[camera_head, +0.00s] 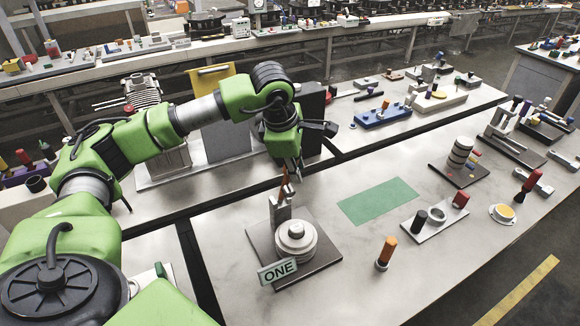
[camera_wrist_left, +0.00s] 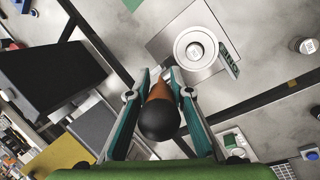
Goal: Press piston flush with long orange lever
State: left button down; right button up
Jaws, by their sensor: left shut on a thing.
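The long orange lever (camera_wrist_left: 160,90) with a black ball knob lies between the two fingers of my left gripper (camera_wrist_left: 160,94), which is shut on it. In the head view my left gripper (camera_head: 288,170) is above the back of the fixture, and the orange lever (camera_head: 285,189) shows below its fingers. The round silver piston part (camera_head: 296,230) sits on a square plate (camera_head: 262,240) in front of the lever; how flush it is I cannot tell. A green "ONE" label (camera_head: 277,271) stands at the plate's front. My right gripper is out of view.
A green mat (camera_head: 378,201) lies clear to the right. An orange-handled piece (camera_head: 386,252) stands at the front. A tray (camera_head: 434,217) with small parts and a stacked-disc fixture (camera_head: 460,152) are farther right. A dark box (camera_head: 312,110) stands behind the gripper.

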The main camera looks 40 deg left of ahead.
pick_arm(q)
jog(key=shift+s+d+f+t+y+b, duration=0.15)
jog(key=shift+s+d+f+y+b, duration=0.15)
jog(key=shift+d+b, duration=0.25)
jog(key=shift+s+d+f+t+y+b, duration=0.2)
jog(key=shift+d+f+y+b, duration=0.1)
jog(key=shift+d+b, duration=0.25)
jog(key=shift+s+d+f+t+y+b, duration=0.15)
jog(key=shift+s+d+f+y+b, duration=0.2)
jog(key=shift+b, duration=0.3)
jog(key=shift+w+r, duration=0.1)
jog(key=c, duration=1.8)
grip_release()
jog(key=shift+d, duration=0.1)
jog(key=v, duration=1.2)
